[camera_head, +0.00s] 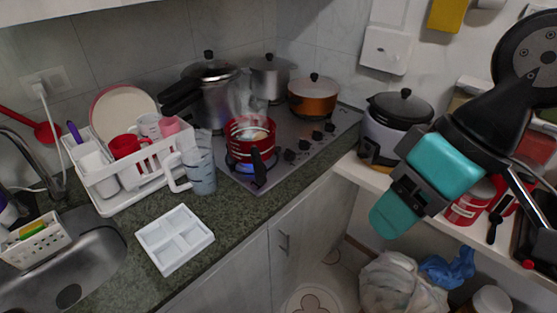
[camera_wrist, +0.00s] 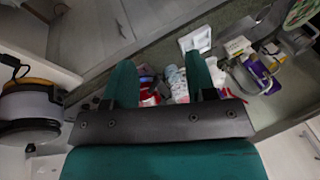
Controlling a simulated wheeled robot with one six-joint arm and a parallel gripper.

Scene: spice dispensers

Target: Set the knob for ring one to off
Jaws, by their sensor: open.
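The gas stove (camera_head: 283,171) is set in the counter and has several dark knobs in a row along its right side. The nearest knob (camera_head: 290,155) is beside the red pot; others (camera_head: 304,144) run toward the back. Which knob is ring one is not labelled visibly. A blue flame (camera_head: 246,168) burns under the steaming red pot (camera_head: 249,131). My gripper (camera_head: 386,220) hangs right of the stove, in front of the shelf and apart from the knobs. Its teal fingers are spread and empty in the wrist view (camera_wrist: 162,82). The knobs cannot be made out there.
A steel pot (camera_head: 211,95) and orange pot (camera_head: 313,97) stand on the stove. A rice cooker (camera_head: 394,123) sits on the shelf at right. A jug (camera_head: 198,170), dish rack (camera_head: 107,195) and white tray (camera_head: 174,240) stand left. The space before the cabinets is open.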

